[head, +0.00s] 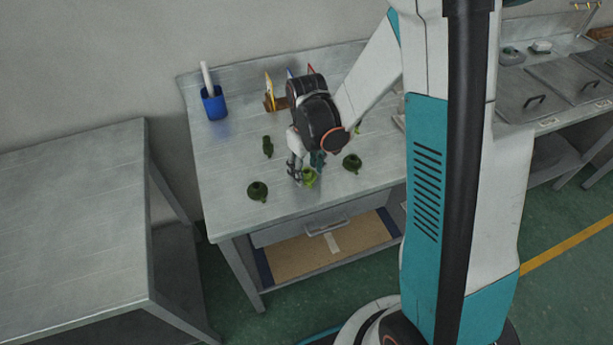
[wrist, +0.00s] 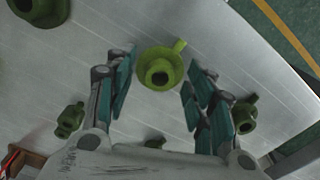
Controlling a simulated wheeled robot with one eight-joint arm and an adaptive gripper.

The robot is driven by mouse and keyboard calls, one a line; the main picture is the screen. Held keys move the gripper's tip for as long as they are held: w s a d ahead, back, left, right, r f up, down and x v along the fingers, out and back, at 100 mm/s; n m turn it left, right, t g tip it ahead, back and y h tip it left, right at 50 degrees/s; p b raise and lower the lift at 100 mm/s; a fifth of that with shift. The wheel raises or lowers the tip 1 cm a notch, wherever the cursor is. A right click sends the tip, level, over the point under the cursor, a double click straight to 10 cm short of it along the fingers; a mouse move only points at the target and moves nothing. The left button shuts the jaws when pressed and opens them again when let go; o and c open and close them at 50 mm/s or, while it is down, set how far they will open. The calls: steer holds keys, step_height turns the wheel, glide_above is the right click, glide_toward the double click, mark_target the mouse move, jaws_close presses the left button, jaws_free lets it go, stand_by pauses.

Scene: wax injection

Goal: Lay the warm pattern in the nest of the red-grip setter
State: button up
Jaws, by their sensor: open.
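A bright yellow-green wax pattern (head: 310,178) stands near the front of the workbench, lighter than the other green patterns. In the wrist view this pattern (wrist: 160,70), with a round flange, central hub and side stub, lies between my fingers with gaps on both sides. My gripper (head: 305,169) is open and low over the bench at this pattern; in the wrist view my gripper (wrist: 158,66) shows its two teal fingers apart. A red-topped tool stands in a wooden rack (head: 279,103); I cannot tell whether it is the setter. No nest is clearly visible.
Darker green patterns stand around my gripper: front left (head: 257,191), back left (head: 267,147) and right (head: 352,163). A blue cup (head: 214,103) with a white rod is at the back left. An empty table (head: 75,210) stands left. A drawer (head: 325,226) is below the bench top.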

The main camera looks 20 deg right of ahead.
steer(key=c, duration=1.1)
